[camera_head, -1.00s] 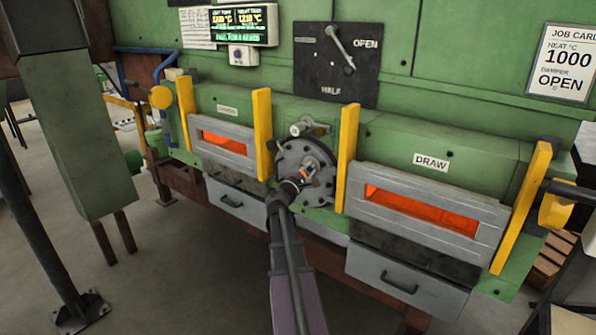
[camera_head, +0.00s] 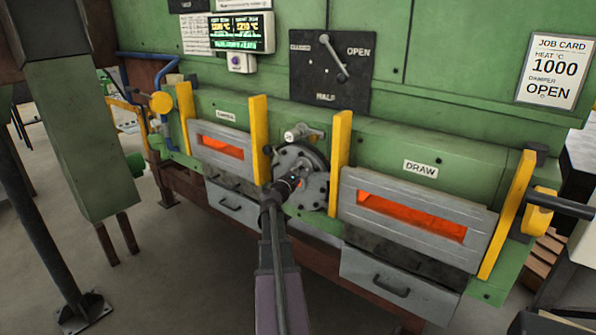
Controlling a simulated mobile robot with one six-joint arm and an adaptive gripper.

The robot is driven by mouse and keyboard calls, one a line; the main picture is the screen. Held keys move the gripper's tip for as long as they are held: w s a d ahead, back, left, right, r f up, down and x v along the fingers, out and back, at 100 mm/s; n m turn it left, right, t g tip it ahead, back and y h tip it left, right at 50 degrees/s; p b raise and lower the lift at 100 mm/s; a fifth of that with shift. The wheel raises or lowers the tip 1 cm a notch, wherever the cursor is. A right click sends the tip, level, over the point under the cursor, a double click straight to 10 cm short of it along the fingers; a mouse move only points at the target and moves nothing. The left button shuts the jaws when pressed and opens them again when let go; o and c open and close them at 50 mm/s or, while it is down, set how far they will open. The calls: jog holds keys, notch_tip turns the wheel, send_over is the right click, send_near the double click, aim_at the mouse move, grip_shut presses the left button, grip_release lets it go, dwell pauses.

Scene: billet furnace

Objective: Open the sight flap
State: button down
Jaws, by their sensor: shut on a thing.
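A round grey bolted plate (camera_head: 316,186) sits in the middle of the green furnace front, between two yellow uprights; the sight flap seems to be here. My gripper (camera_head: 293,181) is at the left-centre of this plate, seen from behind. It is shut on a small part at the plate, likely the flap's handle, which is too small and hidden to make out. My wrist hides the lower left of the plate. I cannot tell how far the flap is open. A pale cylindrical fitting (camera_head: 298,133) sticks out just above the plate.
A left door (camera_head: 219,160) and the DRAW door (camera_head: 402,236) flank the plate, with glowing orange slots. Yellow uprights (camera_head: 340,160) stand close on the sides. Grey drawers (camera_head: 390,285) sit below. A damper lever (camera_head: 334,60) is above. A green post (camera_head: 78,140) stands at left.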

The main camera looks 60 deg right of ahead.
dwell(0.3)
jog(key=shift+c, duration=2.4)
grip_release()
jog(key=shift+w, duration=0.1)
jog(key=shift+d, duration=0.1)
